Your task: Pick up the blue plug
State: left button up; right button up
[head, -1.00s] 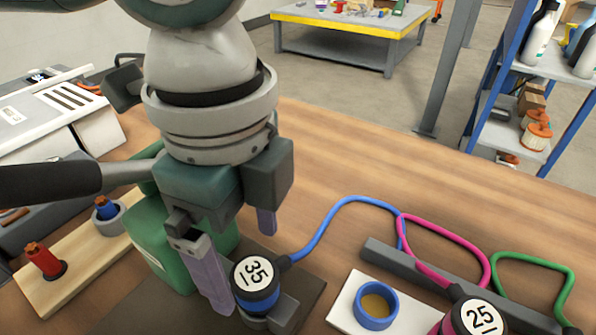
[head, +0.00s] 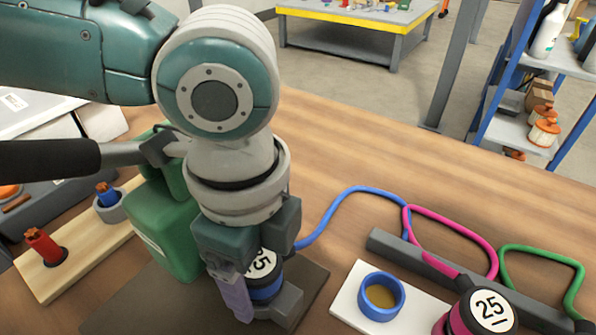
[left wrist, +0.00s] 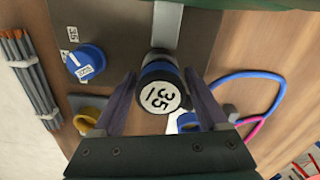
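The blue plug (head: 266,291) is a black cylinder with a blue band and a round white label reading 35. It sits in a grey holder (head: 289,303) on a dark plate (head: 140,305). A blue cable shows behind it. My left gripper (head: 252,296) is down around the plug. In the left wrist view the plug (left wrist: 162,94) stands between the two fingers of my gripper (left wrist: 160,78), with a gap on each side. The fingers are open. The far finger is mostly hidden in the head view. My right gripper is not in view.
A green container (head: 165,235) stands close left of my gripper. A wooden block (head: 75,268) with red and blue connectors lies farther left. At right are a blue ring (head: 381,297) on a white plate, a pink plug (head: 480,312) and a grey bar (head: 415,255). The back of the table is clear.

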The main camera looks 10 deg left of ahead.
pick_arm(q)
grip_shut()
dwell(0.4)
jog(key=shift+r, duration=0.1)
notch_tip(320, 180, up, 20)
jog(key=p, duration=0.3)
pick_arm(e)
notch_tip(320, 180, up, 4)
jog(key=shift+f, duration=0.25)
pick_arm(q)
jog(key=shift+d+p, duration=0.1)
jog(key=shift+p, duration=0.2)
